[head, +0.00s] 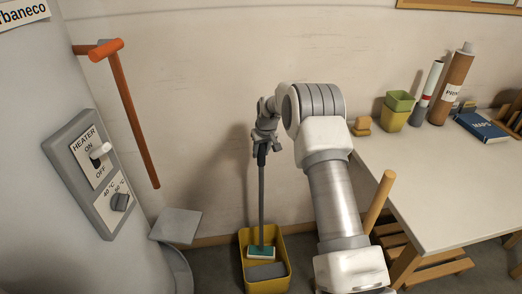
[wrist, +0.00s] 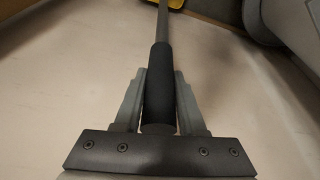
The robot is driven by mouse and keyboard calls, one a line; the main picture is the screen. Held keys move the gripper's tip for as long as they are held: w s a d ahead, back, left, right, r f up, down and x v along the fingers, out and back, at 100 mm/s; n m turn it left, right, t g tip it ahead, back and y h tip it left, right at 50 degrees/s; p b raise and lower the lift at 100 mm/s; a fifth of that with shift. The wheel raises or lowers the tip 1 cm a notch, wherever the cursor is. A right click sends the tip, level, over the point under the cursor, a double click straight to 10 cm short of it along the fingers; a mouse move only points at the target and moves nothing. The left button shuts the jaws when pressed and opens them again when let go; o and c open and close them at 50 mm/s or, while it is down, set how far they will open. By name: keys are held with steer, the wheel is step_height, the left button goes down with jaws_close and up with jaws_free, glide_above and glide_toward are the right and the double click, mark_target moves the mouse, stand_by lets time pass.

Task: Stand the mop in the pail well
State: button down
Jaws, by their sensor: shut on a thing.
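The mop is upright, with a thin grey handle (head: 262,200), a dark grip (wrist: 159,85) and a teal and white head (head: 261,252). My gripper (head: 264,145) is shut on the dark grip near the top of the handle. The yellow pail (head: 285,262) stands on the floor below, against the wall. The mop head shows within the pail's rim, in its back part. A grey part (head: 267,272) fills the front of the pail. I cannot tell whether the head rests on the bottom or hangs above it. A yellow edge of the pail (wrist: 176,3) shows in the wrist view.
A white table (head: 430,175) with containers, tubes and a blue book (head: 481,126) stands at the right. A grey heater tank (head: 40,200) with a control panel is at the left, with an orange-handled tool (head: 130,110) beside it. A wooden stool stands partly under the table.

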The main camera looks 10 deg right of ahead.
mark_target(261, 161)
steer(key=shift+f+b, duration=1.05)
steer(key=shift+f, duration=0.75)
steer(key=shift+f+b, duration=0.45)
steer(key=shift+f, duration=0.2)
steer(key=shift+c, duration=2)
jaws_free()
steer(key=p+v, duration=0.3)
steer(key=v, duration=1.4)
steer(key=shift+r, duration=0.25)
